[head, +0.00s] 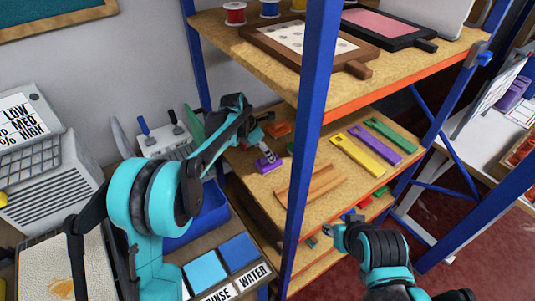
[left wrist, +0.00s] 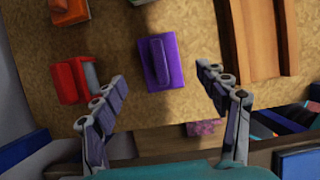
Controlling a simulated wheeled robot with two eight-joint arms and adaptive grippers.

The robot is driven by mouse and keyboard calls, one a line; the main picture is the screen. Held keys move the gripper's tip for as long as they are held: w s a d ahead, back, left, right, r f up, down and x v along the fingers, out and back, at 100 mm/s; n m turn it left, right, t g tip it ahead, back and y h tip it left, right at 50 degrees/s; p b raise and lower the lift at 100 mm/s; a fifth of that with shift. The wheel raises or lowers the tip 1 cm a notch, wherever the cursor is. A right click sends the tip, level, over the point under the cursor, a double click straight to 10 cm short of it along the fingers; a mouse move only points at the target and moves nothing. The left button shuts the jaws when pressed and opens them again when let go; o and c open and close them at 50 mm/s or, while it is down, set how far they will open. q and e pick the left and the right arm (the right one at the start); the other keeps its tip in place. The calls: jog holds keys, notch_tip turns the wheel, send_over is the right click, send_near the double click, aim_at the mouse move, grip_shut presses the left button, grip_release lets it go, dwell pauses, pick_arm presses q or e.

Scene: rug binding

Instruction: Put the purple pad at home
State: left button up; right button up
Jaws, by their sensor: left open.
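The purple pad (head: 268,163) is a small block with a raised handle, lying on the left part of the middle shelf. In the left wrist view the purple pad (left wrist: 161,62) sits just ahead of my left gripper (left wrist: 162,80), roughly between the lines of its two fingers. My left gripper (head: 261,146) is open and empty, close above the pad in the head view. My right gripper (head: 346,225) is low at the front of the shelf; its fingers are too small to read. No spot marked as the pad's home is clear.
A red pad (left wrist: 70,80) lies left of the purple pad, and a wooden channel piece (left wrist: 255,38) lies right. Yellow (head: 356,156), purple and green long tools lie farther right on the shelf. A blue rack post (head: 312,130) stands in front.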

pick_arm(q)
jog(key=s+a+r+m+t+y+p, duration=0.1)
jog(key=s+a+r+m, duration=0.45)
jog(key=s, duration=0.25)
jog(key=s+a+r+m+t+y, duration=0.1)
jog(key=s+a+r+m, duration=0.3)
jog(key=s+r+m, duration=0.4)
jog(key=s+a+f+m+t, duration=0.1)
jog(key=s+a+f+m, duration=0.2)
jog(key=s+m, duration=0.2)
jog(key=s+a+f+m+t+y, duration=0.1)
jog(key=s+a+f+m, duration=0.2)
jog(key=s, duration=0.9)
jog(key=m, duration=0.3)
jog(key=shift+s+a+f+t+y, duration=0.2)
jog(key=shift+t+y, duration=0.1)
jog(key=shift+t, duration=0.1)
